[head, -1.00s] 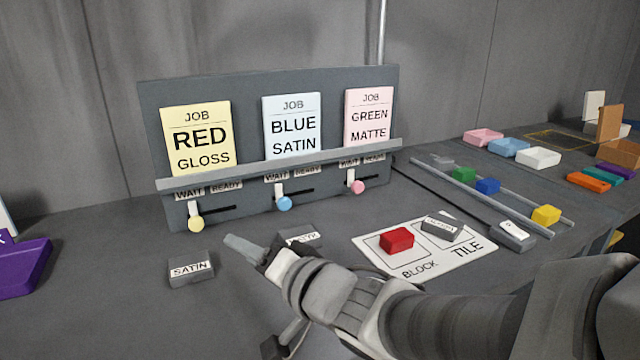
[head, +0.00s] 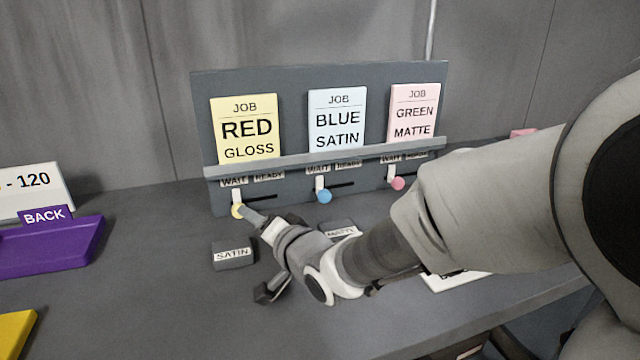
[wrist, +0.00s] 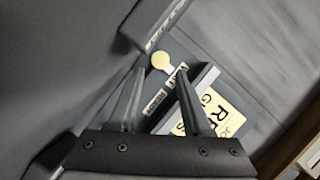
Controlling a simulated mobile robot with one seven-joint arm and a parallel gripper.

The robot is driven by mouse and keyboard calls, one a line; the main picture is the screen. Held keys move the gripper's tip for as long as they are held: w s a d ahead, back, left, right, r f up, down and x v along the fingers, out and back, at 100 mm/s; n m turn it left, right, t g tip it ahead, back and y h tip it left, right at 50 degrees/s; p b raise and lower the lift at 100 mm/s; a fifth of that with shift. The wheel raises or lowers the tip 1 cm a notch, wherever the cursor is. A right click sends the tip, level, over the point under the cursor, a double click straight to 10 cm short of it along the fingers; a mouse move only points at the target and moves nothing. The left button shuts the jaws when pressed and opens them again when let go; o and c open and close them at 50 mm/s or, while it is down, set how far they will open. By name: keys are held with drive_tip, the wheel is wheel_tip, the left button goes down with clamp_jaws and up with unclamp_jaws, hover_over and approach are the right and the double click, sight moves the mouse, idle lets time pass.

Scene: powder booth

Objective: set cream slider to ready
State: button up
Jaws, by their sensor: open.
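The cream slider has a pale yellow round knob (head: 237,211) on a white stem, under the WAIT label at the left end of its slot, below the RED GLOSS card (head: 247,130). The READY label (head: 269,176) is to its right. My gripper (head: 249,214) reaches in from the right, its fingertips beside the knob. In the wrist view the knob (wrist: 161,61) shows just beyond and between the two open, empty fingertips (wrist: 160,72). I cannot tell whether a finger touches it.
The blue knob (head: 324,196) and pink knob (head: 397,184) also sit at WAIT. A ledge (head: 330,157) runs above the sliders. A SATIN block (head: 233,254) lies in front of the panel, and a MATTE block (head: 340,231) is right of my gripper. A purple tray (head: 50,245) stands left.

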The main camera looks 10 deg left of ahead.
sight(238, 203)
drive_tip(key=b+x, duration=0.1)
drive_tip(key=x, duration=0.4)
drive_tip(key=shift+w+a+f, duration=0.1)
drive_tip(key=shift+w+a, duration=0.15)
drive_tip(key=shift+a, duration=0.05)
clamp_jaws()
idle(1.2)
